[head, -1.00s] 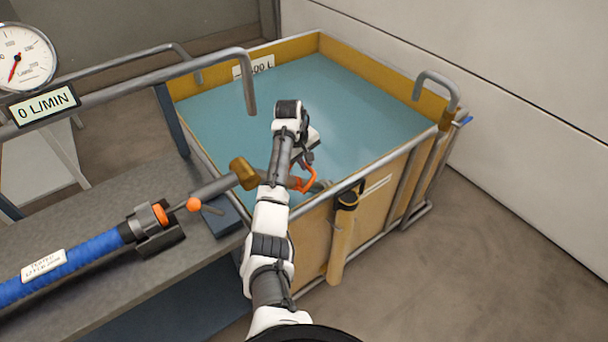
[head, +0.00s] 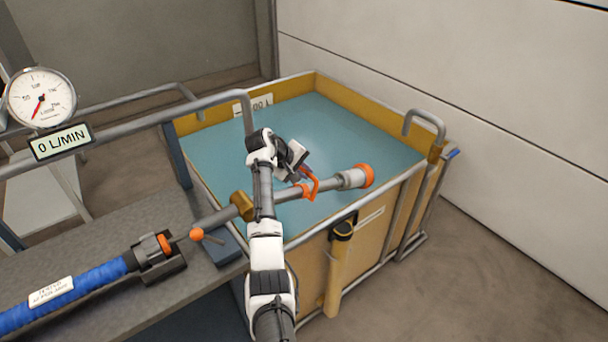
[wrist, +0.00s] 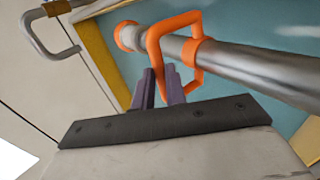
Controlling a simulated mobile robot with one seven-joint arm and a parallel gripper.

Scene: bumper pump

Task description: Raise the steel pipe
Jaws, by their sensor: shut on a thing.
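The steel pipe (head: 327,187) is a grey tube running from a brass joint (head: 242,206) at the bench end out over the tank, with an orange-ringed outer end (head: 367,175). It also crosses the wrist view (wrist: 260,70). An orange loop handle (head: 313,185) sits on the pipe; in the wrist view (wrist: 151,45) it stands out towards my fingers. My gripper (head: 303,178) is shut on the handle's outer bar, and its two dark fingers (wrist: 160,86) are close together there. The exact contact is partly hidden by the fingers. The pipe's outer end is in view above the blue water.
The yellow-walled tank (head: 385,220) of blue water has a grey tube frame. A black-capped yellow post (head: 336,265) stands at its front. A blue hose (head: 85,283) lies on the grey bench (head: 130,315). The gauge (head: 42,98) sits above a "0 L/MIN" display (head: 61,142).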

